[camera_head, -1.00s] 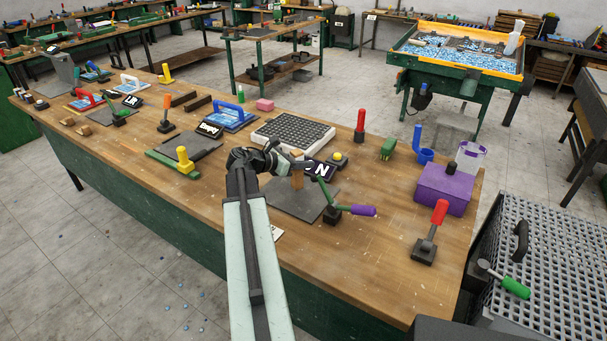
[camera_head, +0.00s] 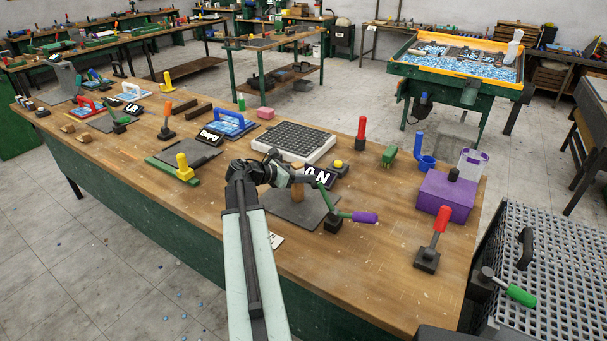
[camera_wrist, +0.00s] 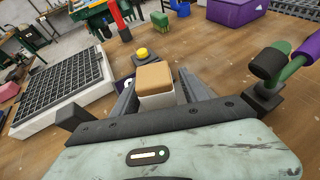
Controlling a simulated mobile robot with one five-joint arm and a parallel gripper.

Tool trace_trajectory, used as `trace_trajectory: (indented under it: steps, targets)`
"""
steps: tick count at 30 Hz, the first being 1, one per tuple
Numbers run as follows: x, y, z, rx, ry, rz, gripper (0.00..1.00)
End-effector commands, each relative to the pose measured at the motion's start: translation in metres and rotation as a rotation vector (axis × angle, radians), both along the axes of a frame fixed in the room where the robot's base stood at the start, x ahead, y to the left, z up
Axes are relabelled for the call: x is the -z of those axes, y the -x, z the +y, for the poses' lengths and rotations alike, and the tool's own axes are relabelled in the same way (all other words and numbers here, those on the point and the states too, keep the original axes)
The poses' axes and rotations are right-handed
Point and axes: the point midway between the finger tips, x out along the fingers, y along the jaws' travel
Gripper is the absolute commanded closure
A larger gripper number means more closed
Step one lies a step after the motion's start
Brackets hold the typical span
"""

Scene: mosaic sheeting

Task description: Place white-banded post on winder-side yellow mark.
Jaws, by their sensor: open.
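The post, a tan wooden block with a white band below its top, shows between my gripper's fingers in the wrist view (camera_wrist: 155,82). In the head view the post (camera_head: 298,193) stands over the grey mat (camera_head: 285,212), partly hidden by my gripper (camera_head: 297,183). In the wrist view my gripper (camera_wrist: 160,97) is open, with one finger on each side of the post. Whether either finger touches it I cannot tell. The post's foot is hidden. I cannot make out a yellow mark on the mat.
A black ON sign (camera_head: 319,177) and a yellow button (camera_head: 338,164) lie just behind. A purple-handled lever (camera_head: 350,216) stands close on the right. A white tray with a black grid (camera_head: 293,144) is farther back.

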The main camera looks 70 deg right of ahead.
Motion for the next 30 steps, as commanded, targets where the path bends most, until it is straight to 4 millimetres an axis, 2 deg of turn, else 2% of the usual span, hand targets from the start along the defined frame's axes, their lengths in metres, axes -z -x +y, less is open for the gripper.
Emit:
trace_trajectory:
  steps: [6, 12, 18, 27, 29, 30]
  targets:
    - [-0.026, -0.03, 0.04, -0.004, 0.001, 0.001, 0.48]
    - [-0.041, -0.053, 0.072, -0.002, 0.0, 0.0, 0.48]
    - [-0.045, -0.063, 0.084, 0.0, 0.0, 0.0, 0.48]
    - [-0.044, -0.064, 0.085, 0.001, 0.0, -0.002, 0.48]
    - [-0.041, -0.072, 0.09, -0.003, 0.001, -0.028, 0.48]
    - [-0.035, -0.084, 0.098, -0.006, 0.001, -0.07, 0.48]
